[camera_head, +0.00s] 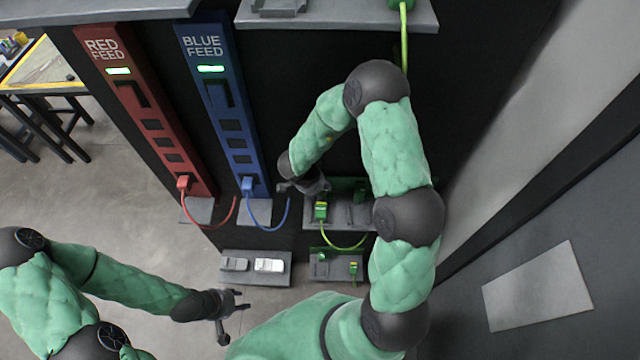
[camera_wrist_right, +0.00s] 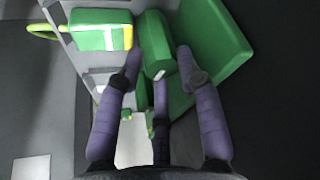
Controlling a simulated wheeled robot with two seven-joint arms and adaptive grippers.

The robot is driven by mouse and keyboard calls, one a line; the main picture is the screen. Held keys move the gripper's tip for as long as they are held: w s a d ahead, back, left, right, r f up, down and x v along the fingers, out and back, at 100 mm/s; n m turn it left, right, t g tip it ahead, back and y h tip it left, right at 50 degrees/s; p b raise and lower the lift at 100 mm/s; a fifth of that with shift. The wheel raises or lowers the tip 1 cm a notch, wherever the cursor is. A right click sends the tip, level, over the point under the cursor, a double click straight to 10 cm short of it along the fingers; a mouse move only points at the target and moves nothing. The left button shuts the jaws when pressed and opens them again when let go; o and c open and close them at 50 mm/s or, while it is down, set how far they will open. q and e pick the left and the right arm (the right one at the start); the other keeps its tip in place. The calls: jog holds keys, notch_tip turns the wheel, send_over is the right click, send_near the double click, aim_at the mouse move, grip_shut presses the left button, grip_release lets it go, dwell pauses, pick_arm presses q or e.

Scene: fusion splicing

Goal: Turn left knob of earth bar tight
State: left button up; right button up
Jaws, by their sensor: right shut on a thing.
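The earth bar is a green block on a grey shelf, partly hidden by my right arm in the head view (camera_head: 343,184). In the right wrist view its large green body (camera_wrist_right: 215,45) is close up. A green knob (camera_wrist_right: 154,45) stands between the fingertips of my right gripper (camera_wrist_right: 160,68), which is shut on it. In the head view my right gripper (camera_head: 312,188) is at the bar's left end, and the knob is hidden there. My left gripper (camera_head: 236,308) is at lower left, empty, its fingers spread, away from the bar.
A green-yellow connector (camera_head: 321,210) with a yellow-green cable (camera_head: 343,246) sits just below the right gripper; it also shows in the wrist view (camera_wrist_right: 100,30). The red feed (camera_head: 140,110) and blue feed (camera_head: 222,100) panels stand to the left. A lower shelf (camera_head: 255,279) holds small parts.

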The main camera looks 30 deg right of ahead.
jog(key=shift+w+r, duration=0.1)
jog(key=shift+w, duration=0.05)
jog(key=o, duration=0.8)
jog(key=shift+o, duration=0.2)
